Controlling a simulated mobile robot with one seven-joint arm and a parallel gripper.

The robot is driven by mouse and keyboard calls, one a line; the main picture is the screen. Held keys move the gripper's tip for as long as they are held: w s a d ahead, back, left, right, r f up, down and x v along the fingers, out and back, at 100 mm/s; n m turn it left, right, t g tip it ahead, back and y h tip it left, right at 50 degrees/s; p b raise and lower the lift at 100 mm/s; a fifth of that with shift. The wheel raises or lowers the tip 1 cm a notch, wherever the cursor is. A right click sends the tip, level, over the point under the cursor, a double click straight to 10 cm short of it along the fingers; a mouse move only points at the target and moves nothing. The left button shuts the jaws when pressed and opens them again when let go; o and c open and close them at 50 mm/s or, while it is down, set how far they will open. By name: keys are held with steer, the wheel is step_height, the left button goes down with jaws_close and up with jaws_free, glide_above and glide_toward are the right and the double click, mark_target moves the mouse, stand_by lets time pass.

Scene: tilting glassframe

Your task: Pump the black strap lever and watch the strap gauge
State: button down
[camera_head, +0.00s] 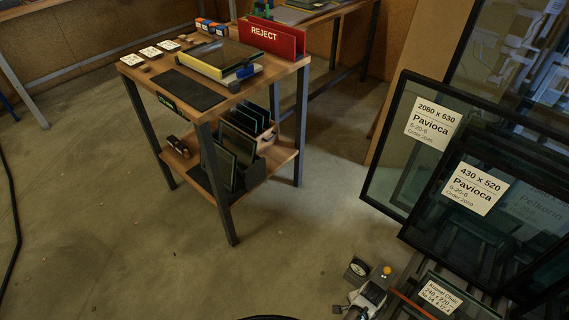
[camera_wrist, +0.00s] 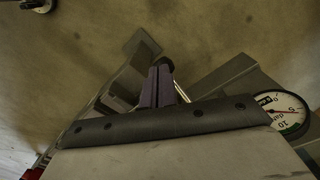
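The strap gauge (camera_head: 358,267) is a small round dial in a dark housing near the bottom of the head view. In the wrist view the gauge (camera_wrist: 280,112) has a white face with numbers, red marks and a green arc. Its needle reading is too small to tell. My gripper (camera_head: 360,302) appears as a pale, grey mechanism just below the gauge, partly cut off. In the wrist view my gripper (camera_wrist: 161,85) points up the picture past a dark bolted bar. A dark rounded end at its tip may be the black strap lever; I cannot tell whether it is gripped.
Glass frames with paper labels (camera_head: 476,188) lean at the right. A smaller labelled pane (camera_head: 438,296) and an orange strip (camera_head: 412,305) lie beside the gauge. A wooden workbench (camera_head: 215,110) with a red REJECT bin (camera_head: 271,37) stands behind. The floor at left is mostly clear.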

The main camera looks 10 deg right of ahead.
step_height(320, 180, up, 10)
steer(key=p, duration=1)
steer(key=shift+f, duration=0.25)
